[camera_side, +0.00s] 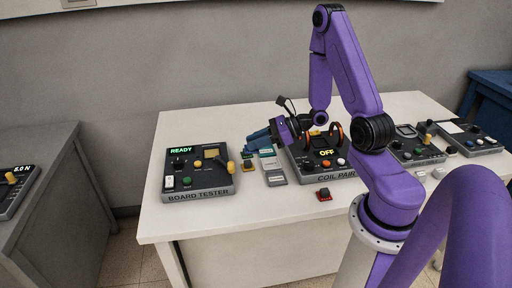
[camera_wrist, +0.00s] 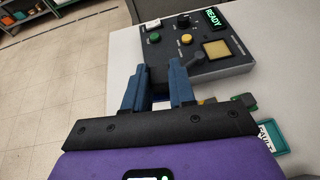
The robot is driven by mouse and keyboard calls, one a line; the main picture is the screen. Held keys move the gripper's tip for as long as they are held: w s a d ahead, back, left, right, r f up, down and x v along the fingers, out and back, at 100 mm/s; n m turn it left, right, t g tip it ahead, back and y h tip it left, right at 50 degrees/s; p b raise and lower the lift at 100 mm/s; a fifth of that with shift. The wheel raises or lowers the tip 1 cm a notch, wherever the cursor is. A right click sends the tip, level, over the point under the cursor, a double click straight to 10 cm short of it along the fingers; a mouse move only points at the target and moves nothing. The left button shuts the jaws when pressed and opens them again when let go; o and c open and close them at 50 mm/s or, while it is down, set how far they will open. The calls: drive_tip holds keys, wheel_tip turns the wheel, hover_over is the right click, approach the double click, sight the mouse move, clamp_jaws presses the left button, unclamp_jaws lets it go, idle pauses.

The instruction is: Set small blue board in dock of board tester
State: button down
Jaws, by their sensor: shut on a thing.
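The board tester (camera_side: 200,190) stands at the table's left, its display reading READY. Its square gold dock pad (camera_side: 211,154) is bare; it also shows in the wrist view (camera_wrist: 216,49). A lever with a yellow handle (camera_side: 230,166) sits at its right side. My gripper (camera_side: 250,138), with blue fingers, is above the table, right of the tester and apart from it. In the wrist view my gripper (camera_wrist: 160,75) points at the tester's near edge. Its jaws are shut on the small blue board, which I can barely make out between the similarly blue fingers.
A teal and grey labelled holder (camera_side: 273,168) and a small yellow-based part (camera_side: 248,166) lie right of the tester. The coil pair unit (camera_side: 330,172), reading OFF, stands under my arm. A red-based button (camera_side: 324,194) is in front. The table's front left is clear.

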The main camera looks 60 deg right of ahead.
drive_tip(key=shift+r, duration=0.6)
drive_tip(key=shift+r, duration=0.3)
drive_tip(key=shift+w, duration=1.1)
drive_tip(key=w+d+n+y, duration=0.1)
drive_tip(key=w, duration=1.5)
drive_tip(key=g, duration=0.1)
hover_over(216, 153)
wheel_tip(216, 153, down, 4)
drive_tip(key=f, duration=0.1)
drive_tip(key=shift+a+f, duration=0.1)
drive_tip(key=shift+f, duration=2.75)
drive_tip(key=shift+f, duration=0.5)
